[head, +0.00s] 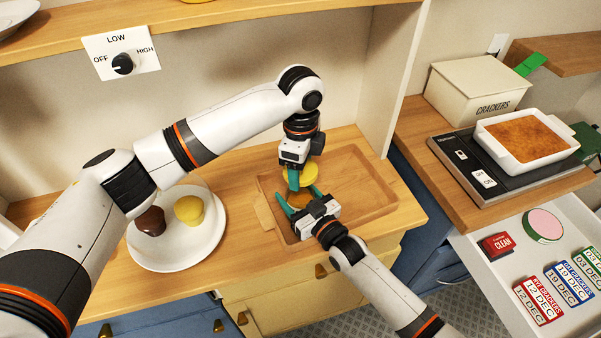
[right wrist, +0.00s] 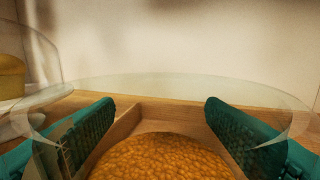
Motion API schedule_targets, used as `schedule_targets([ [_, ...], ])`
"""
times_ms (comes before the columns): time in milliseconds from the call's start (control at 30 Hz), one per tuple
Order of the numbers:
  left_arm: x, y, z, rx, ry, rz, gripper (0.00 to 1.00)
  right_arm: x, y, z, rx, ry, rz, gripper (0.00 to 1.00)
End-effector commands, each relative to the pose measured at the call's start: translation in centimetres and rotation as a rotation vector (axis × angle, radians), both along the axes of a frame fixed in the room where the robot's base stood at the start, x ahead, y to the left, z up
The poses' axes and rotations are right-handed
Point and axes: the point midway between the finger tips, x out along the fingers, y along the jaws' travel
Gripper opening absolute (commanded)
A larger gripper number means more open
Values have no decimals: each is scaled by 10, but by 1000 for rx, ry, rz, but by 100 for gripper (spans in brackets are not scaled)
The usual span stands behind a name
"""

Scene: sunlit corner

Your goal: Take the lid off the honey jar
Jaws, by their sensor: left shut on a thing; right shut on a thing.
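The yellow lid (head: 308,179) is in my left gripper (head: 300,174), which reaches down from above and is shut on it. The lid is above the honey jar, and the gap between them is hard to judge in the head view. The glass honey jar (head: 299,199) is mostly hidden there by my grippers and the lid. My right gripper (head: 303,198) is shut around the jar from the front. In the right wrist view, the clear jar rim (right wrist: 160,80) shows uncovered between the teal fingers, with grainy amber contents (right wrist: 160,158) below.
The jar is in a wooden tray (head: 365,190) whose right part is clear. A white plate (head: 180,252) with a brown and a yellow muffin stands left. At right are a crackers box (head: 478,90), a baking dish (head: 525,137) on a scale, and an open drawer (head: 495,275).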

Motion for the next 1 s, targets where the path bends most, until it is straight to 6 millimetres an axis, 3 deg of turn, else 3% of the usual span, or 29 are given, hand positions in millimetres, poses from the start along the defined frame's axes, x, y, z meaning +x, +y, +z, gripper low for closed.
schedule_targets([
  [133,0,0,0,0,1,0,38,0,0,-1,-1,2,0,1],
  [167,0,0,0,0,1,0,38,0,0,-1,-1,2,0,66],
  [300,0,0,0,0,1,0,38,0,0,-1,-1,2,0,89],
  [667,0,0,-1,-1,1,0,38,-4,-3,-1,-1,1,0,90],
  [1000,0,0,-10,-1,1,0,38,-55,-39,-3,-2,3,0,90],
])
